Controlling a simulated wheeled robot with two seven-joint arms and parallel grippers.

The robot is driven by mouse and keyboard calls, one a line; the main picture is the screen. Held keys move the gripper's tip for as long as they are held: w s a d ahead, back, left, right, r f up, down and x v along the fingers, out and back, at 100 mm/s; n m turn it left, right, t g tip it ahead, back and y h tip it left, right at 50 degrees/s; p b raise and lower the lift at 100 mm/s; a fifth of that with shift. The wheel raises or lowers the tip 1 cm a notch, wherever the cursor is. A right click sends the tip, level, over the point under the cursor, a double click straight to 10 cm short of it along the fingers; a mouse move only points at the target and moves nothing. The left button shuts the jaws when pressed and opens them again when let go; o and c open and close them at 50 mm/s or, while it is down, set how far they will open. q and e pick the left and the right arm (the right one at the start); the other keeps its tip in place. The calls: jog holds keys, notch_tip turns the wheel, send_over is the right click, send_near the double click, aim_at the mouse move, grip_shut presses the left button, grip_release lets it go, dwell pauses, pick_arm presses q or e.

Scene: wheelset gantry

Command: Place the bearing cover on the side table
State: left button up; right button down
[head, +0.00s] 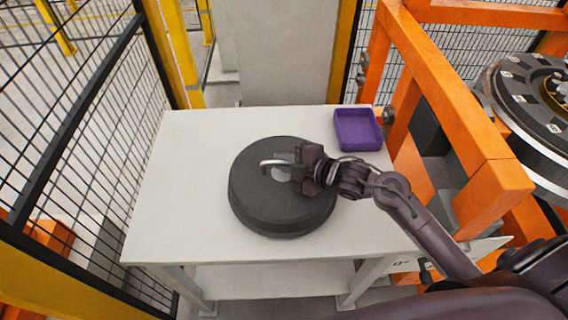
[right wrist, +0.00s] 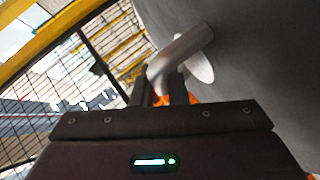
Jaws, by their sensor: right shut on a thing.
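The bearing cover (head: 283,212) is a large dark round disc with a light metal handle on top. It is over the white side table (head: 180,190), near its middle, and looks flat; I cannot tell whether it rests on the top or hangs just above. My right gripper (head: 290,168) comes in from the right and is shut on the handle. In the right wrist view, the fingers (right wrist: 165,88) close on the bent grey handle (right wrist: 180,55), with the cover's dark face (right wrist: 265,70) beside it. My left gripper is not in view.
A purple bin (head: 358,130) stands at the table's back right corner. An orange gantry frame (head: 440,85) with a wheelset (head: 535,115) is close on the right. Black mesh fencing (head: 75,110) borders the left. The table's left side and front strip are clear.

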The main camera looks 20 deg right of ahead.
jog(key=shift+f, duration=0.6)
jog(key=c, duration=1.8)
grip_release()
jog(key=shift+f, duration=0.2)
jog(key=shift+c, duration=0.2)
jog(key=o, duration=0.4)
jog(key=shift+r, duration=0.15)
notch_tip(320, 180, up, 4)
jog(key=b, duration=0.1)
send_over(321, 195)
jog(key=w+a, duration=0.1)
jog(key=w, duration=0.1)
jog(key=shift+s, duration=0.25)
jog(key=shift+v, duration=0.95)
